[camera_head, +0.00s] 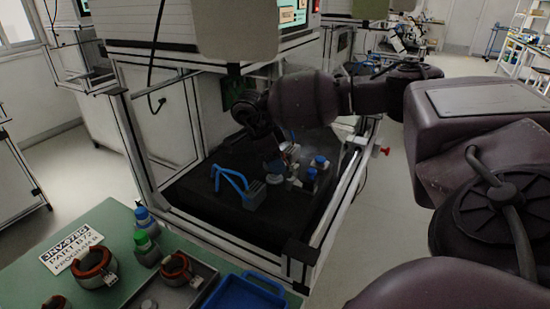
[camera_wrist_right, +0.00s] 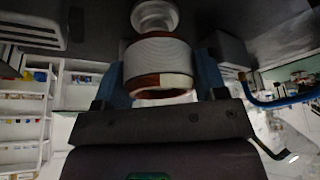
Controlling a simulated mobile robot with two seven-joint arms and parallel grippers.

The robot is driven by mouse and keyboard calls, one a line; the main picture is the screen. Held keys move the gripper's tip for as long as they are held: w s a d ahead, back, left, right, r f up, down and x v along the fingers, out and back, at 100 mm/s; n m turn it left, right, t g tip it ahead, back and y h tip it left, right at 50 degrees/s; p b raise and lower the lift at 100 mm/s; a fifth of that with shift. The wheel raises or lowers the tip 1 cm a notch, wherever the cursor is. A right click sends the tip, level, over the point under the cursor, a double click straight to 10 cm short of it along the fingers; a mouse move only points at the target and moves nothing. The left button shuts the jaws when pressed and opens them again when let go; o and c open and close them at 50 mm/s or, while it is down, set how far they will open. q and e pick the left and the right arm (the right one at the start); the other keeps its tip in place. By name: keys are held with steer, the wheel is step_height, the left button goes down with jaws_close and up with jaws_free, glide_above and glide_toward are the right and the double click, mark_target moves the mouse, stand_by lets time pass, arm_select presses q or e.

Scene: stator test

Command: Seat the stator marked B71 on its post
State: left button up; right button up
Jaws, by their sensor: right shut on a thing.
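My right gripper (camera_head: 284,158) reaches into the framed test bench at the centre of the head view. In the right wrist view its blue fingers (camera_wrist_right: 160,88) are shut on a stator (camera_wrist_right: 158,56), a pale ring with a red-brown edge. A pale, round, post-like part (camera_wrist_right: 154,16) shows just beyond the stator; I cannot tell whether they touch or whether the stator is around it. No B71 mark is legible on the held stator. My left gripper is not in view.
The green table (camera_head: 120,222) at lower left bears copper-wound stators (camera_head: 94,268), a printed card (camera_head: 75,248), bottles (camera_head: 146,248) and a blue tray (camera_head: 243,293). Inside the bench are a blue-handled fixture (camera_head: 254,195) and blue-capped parts (camera_head: 320,161). Frame posts (camera_head: 131,135) edge the bench.

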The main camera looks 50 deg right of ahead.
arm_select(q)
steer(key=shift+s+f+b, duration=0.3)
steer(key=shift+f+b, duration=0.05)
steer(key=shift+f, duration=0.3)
arm_select(e)
steer(key=shift+f, duration=1.4)
steer(key=o, duration=1.2)
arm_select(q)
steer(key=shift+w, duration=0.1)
arm_select(e)
steer(key=shift+f, duration=0.15)
steer(key=shift+s+f, duration=0.1)
steer(key=v, duration=0.4)
steer(key=shift+r, duration=0.4)
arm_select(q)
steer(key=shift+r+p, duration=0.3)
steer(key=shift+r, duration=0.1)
arm_select(e)
steer(key=v, duration=0.6)
steer(key=shift+w+r, duration=0.25)
steer(key=shift+w, duration=0.05)
